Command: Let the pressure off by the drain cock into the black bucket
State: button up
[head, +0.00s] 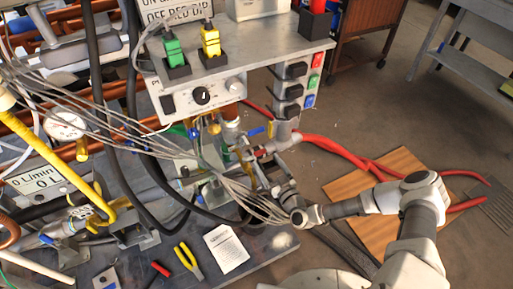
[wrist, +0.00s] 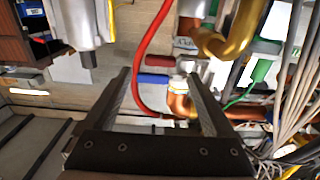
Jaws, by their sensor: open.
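My gripper (wrist: 158,76) is open and empty in the wrist view, its two dark fingers apart. A blue lever-like part (wrist: 154,80) shows between and beyond the fingertips, beside a copper elbow (wrist: 180,102). I cannot tell whether it touches the fingers or belongs to the drain cock. In the head view small blue handles (head: 258,131) sit among the pipe fittings under the control box; none can be surely named the drain cock. My arm reaches in from the right, and its end is partly lost among fittings and cables. I cannot make out the black bucket in either view.
Grey cables (head: 205,165) and black hoses (head: 95,60) hang across the rig. A control box (head: 203,97) stands above the fittings. Yellow-handled pliers (head: 190,262) and a paper sheet (head: 226,248) lie on the bench. A red hose (wrist: 148,60) runs left of the copper elbow.

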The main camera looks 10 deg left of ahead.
aim_at(260, 152)
jog(key=b+x, duration=0.2)
jog(key=x, duration=0.7)
jog(key=shift+w+a, duration=0.1)
grip_shut()
